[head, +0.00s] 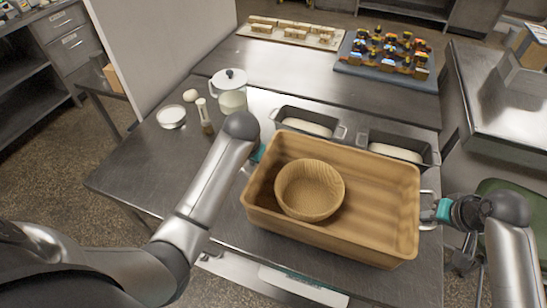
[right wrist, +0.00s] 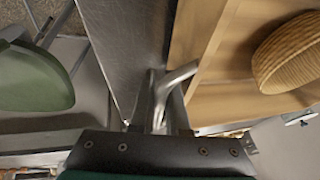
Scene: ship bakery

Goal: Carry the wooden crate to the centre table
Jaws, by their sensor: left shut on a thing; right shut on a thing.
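The wooden crate (head: 325,241) is a pale wood box over the front right of a steel table; I cannot tell whether it touches the top. A round ribbed bowl (head: 310,192) stands inside its left half. My left gripper (head: 258,153) is at the crate's left end, its fingers mostly hidden by my arm, shut on that end. My right gripper (head: 432,212) is shut on the metal handle (head: 428,195) at the crate's right end. In the right wrist view the handle (right wrist: 165,92) runs into the gripper, beside the crate (right wrist: 222,85) and the bowl (right wrist: 290,55).
Two loaf tins (head: 309,122) with dough lie just behind the crate. A lidded white pot (head: 231,98), a shaker (head: 204,115) and a white bowl (head: 171,117) stand at left. Trays of goods lie farther back. A green chair (head: 500,197) is at right.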

